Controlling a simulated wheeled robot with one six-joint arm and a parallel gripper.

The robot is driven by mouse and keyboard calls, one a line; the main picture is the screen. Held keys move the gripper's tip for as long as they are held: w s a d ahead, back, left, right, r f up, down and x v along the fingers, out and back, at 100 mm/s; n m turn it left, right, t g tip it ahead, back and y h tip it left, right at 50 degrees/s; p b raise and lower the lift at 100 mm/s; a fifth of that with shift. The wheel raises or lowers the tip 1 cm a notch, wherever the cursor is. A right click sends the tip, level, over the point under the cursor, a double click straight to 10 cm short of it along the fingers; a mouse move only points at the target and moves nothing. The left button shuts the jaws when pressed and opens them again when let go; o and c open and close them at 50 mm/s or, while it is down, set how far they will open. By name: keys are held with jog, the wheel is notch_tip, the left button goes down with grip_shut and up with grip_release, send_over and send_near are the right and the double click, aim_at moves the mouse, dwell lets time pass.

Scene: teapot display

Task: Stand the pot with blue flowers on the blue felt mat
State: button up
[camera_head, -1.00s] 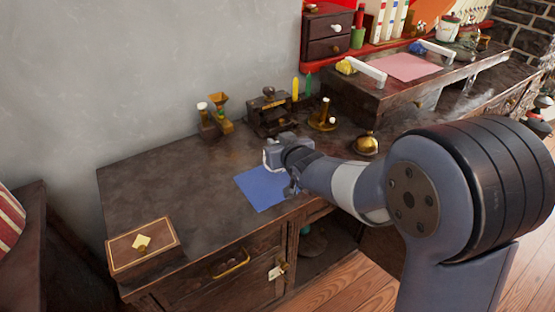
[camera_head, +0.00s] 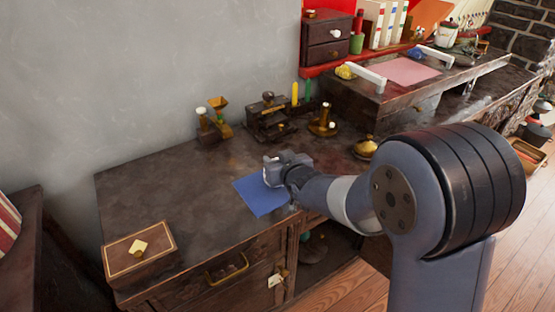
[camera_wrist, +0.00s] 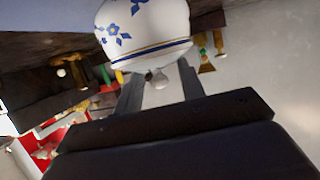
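The white pot with blue flowers (camera_wrist: 145,25) fills the top middle of the wrist view, upside down in that picture, its lid knob showing between my fingers. My gripper (camera_wrist: 162,68) reaches to the pot with both fingers and appears shut on it; the exact contact is hidden behind the pot. In the head view my gripper (camera_head: 272,172) is over the far right part of the blue felt mat (camera_head: 258,200). Only a small white bit of the pot shows there. I cannot tell whether the pot touches the mat.
A wooden box (camera_head: 140,250) stands at the cabinet top's front left. Behind the mat are a brass-and-wood piece (camera_head: 213,120), a dark wooden stand (camera_head: 268,118) and a brass holder (camera_head: 322,122). A brass bell-like piece (camera_head: 366,147) is to the right.

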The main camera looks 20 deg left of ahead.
jog(key=shift+r, duration=0.1)
jog(key=shift+r+p, duration=0.2)
jog(key=shift+p, duration=0.1)
jog(key=v, duration=1.2)
jog(key=shift+f+p, duration=0.15)
jog(key=shift+p, duration=0.3)
dwell(0.5)
